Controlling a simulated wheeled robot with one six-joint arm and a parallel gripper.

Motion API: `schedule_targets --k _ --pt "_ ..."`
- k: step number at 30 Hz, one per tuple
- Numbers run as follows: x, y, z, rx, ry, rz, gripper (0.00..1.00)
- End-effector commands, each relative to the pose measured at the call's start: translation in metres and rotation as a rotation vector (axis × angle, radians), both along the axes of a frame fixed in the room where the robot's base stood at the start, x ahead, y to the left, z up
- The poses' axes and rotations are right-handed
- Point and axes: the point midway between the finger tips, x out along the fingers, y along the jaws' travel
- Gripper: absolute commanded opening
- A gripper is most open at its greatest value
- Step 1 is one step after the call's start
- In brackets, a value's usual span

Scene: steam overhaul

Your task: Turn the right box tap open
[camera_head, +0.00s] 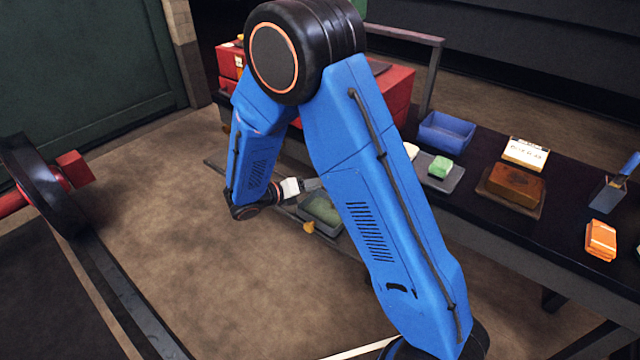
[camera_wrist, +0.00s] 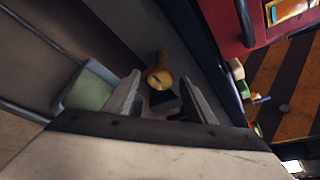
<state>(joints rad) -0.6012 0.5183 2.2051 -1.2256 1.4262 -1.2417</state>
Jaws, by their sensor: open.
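A brass tap (camera_wrist: 158,76) with a round body and a short stub shows in the wrist view, against a dark grey surface. My gripper (camera_wrist: 161,80) is open, with one pale finger on each side of the tap in the picture. I cannot tell how deep the fingers reach or whether they touch it. A dark part lies below the tap between the fingers. In the head view my gripper (camera_head: 312,184) is low beside the bench, partly hidden by my blue arm. The tap cannot be made out for sure there.
A tray with a greenish inside (camera_head: 321,209) lies below my gripper, with a small yellow-orange piece (camera_head: 309,227) at its edge. The bench holds a blue bin (camera_head: 446,134), a brown block (camera_head: 516,185) and orange pieces (camera_head: 601,240). A red-hubbed wheel (camera_head: 42,183) stands left. Floor between is clear.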

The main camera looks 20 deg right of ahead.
Motion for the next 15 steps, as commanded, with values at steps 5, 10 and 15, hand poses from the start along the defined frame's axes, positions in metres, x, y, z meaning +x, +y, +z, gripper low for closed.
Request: schedule_targets --k 5,10,15 --pt "-0.008 0.024 0.007 0.002 -0.001 0.004 0.5" --pt "-0.019 0.055 0.016 0.001 -0.001 0.003 0.5" --pt "-0.03 0.086 0.025 0.001 -0.002 0.004 0.5"
